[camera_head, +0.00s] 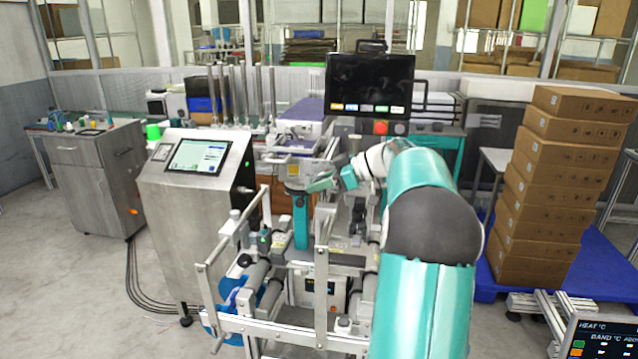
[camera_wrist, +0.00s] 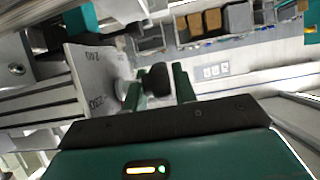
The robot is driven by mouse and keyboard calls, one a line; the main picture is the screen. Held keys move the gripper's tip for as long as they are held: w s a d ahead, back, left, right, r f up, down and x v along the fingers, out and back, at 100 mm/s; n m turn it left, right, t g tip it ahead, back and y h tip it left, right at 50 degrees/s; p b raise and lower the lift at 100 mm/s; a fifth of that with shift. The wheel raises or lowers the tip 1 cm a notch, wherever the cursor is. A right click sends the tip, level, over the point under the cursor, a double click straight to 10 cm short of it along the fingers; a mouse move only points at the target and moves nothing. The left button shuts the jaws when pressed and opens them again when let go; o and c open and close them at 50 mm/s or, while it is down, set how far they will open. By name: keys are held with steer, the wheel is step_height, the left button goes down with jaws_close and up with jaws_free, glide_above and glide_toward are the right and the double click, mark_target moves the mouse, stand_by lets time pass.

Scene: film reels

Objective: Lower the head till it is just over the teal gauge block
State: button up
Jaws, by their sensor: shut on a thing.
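My gripper (camera_head: 318,184) is at the middle of the machine in the head view, reached from the right by my teal arm. In the wrist view my gripper (camera_wrist: 160,76) has its two green fingers on either side of a dark round knob (camera_wrist: 157,79), shut on it. A pale plate with printed numbers (camera_wrist: 88,72) stands left of the knob. In the head view a grey metal head assembly (camera_head: 297,170) sits behind and left of my gripper. A teal upright block (camera_head: 300,222) stands below it. The gap between head and block is too small to judge.
A steel cabinet with a touchscreen (camera_head: 197,156) stands left of the machine. Rollers and rails (camera_head: 262,272) lie in front. A dark monitor (camera_head: 370,84) is behind. Stacked cartons (camera_head: 560,190) stand on a blue pallet at right. Open floor lies at front left.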

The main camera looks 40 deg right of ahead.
steer(key=g+h, duration=0.2)
steer(key=g, duration=0.1)
steer(key=g+h, duration=0.1)
steer(key=shift+a+r+g, duration=0.25)
steer(key=shift+a+g, duration=0.05)
steer(key=shift+c, duration=0.3)
steer(key=shift+g+h, duration=1.2)
steer(key=shift+o, duration=0.3)
steer(key=shift+f+g+h, duration=0.1)
steer(key=shift+g+h, duration=0.5)
steer(key=shift+g, duration=0.3)
steer(key=shift+d, duration=0.1)
